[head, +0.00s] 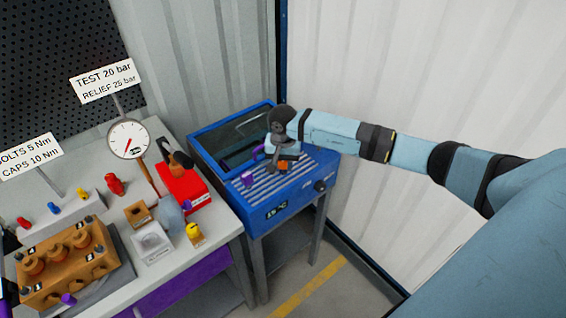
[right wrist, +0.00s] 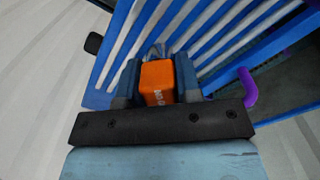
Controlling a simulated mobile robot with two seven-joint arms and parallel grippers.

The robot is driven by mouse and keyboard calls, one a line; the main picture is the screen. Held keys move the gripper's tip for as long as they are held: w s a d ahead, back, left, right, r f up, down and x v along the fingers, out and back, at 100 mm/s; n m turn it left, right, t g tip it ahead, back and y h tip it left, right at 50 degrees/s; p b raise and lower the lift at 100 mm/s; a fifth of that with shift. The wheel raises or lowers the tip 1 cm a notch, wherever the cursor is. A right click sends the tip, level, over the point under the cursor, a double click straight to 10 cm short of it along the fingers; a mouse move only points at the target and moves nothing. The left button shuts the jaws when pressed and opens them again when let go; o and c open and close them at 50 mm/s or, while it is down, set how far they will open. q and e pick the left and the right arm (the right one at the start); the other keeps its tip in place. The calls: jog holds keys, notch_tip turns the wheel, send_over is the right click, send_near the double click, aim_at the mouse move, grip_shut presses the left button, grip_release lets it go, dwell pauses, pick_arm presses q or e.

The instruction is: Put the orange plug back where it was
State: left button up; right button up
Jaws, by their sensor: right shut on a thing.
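My right gripper (head: 277,162) reaches in from the right over the blue machine with the slatted top. It also shows in the right wrist view (right wrist: 158,85). It is shut on the orange plug (right wrist: 158,82), a small block with white lettering held between the two fingers. In the head view the orange plug (head: 283,165) is a small patch just under the gripper, above the white slats. I cannot tell whether the plug touches the machine. My left gripper is not in view.
The blue machine (head: 270,215) has a glass-topped bay (head: 235,135) behind the slats and a purple piece (head: 247,180) on its left. The workbench (head: 180,255) to its left holds a pump block (head: 70,265), a gauge (head: 129,139) and a red box (head: 184,190).

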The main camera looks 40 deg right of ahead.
jog(key=shift+f, duration=0.25)
jog(key=o, duration=1)
jog(key=shift+r, duration=0.1)
jog(key=shift+r, duration=0.1)
